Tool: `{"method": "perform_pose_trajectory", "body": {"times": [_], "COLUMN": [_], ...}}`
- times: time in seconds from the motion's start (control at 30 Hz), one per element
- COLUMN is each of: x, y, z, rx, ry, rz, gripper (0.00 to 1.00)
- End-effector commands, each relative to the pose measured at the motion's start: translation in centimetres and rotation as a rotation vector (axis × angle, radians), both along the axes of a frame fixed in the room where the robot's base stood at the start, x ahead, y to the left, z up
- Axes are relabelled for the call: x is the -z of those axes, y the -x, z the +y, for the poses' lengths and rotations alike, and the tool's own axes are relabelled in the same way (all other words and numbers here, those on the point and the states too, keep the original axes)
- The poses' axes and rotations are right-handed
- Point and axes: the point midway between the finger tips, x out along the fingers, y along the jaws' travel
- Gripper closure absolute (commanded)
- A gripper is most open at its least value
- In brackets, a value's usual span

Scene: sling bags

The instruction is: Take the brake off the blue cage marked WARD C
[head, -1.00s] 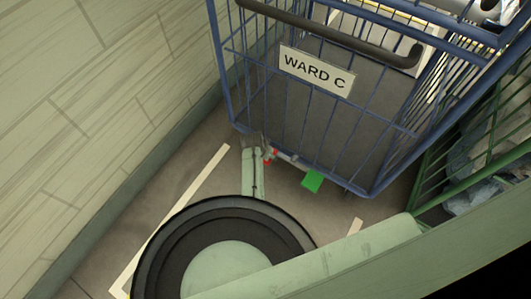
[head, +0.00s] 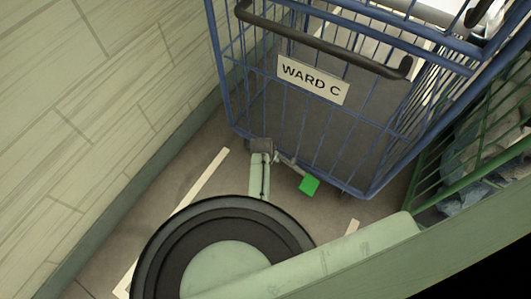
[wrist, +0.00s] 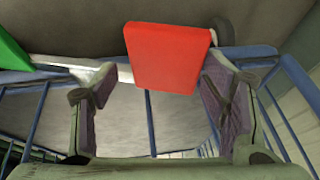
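The blue cage (head: 232,104) bears a white WARD C sign (head: 313,80) and stands at the upper middle of the head view. A green pedal (head: 310,185) sticks out low at its near side. It also shows at the left edge of the wrist view (wrist: 12,52). A red pedal (wrist: 165,58) is in the middle of the wrist view, and my gripper hides it in the head view. My gripper (wrist: 160,84) is open, its fingers to either side of the red pedal's near end. I cannot tell whether they touch it.
A dark push handle (head: 320,38) runs across the cage top. A green cage (head: 470,175) with bags stands close on the right. A wall (head: 95,110) runs along the left. White floor lines (head: 200,182) mark the bare floor between.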

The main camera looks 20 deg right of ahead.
Motion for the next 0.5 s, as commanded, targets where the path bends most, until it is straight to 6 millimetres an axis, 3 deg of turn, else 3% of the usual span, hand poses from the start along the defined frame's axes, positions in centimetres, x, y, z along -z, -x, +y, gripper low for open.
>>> {"method": "perform_pose_trajectory", "body": {"times": [0.03,0.33,0.5], "x": [0.85,0.79,0.59], "y": [1.13,0.96,0.68], "z": [-0.14,0.07,0.15], "rx": [0.006,0.001,-0.001], "ry": [-0.003,-0.003,-0.003], "rz": [0.027,0.024,0.019], "gripper": [0.42,0.22,0.22]}}
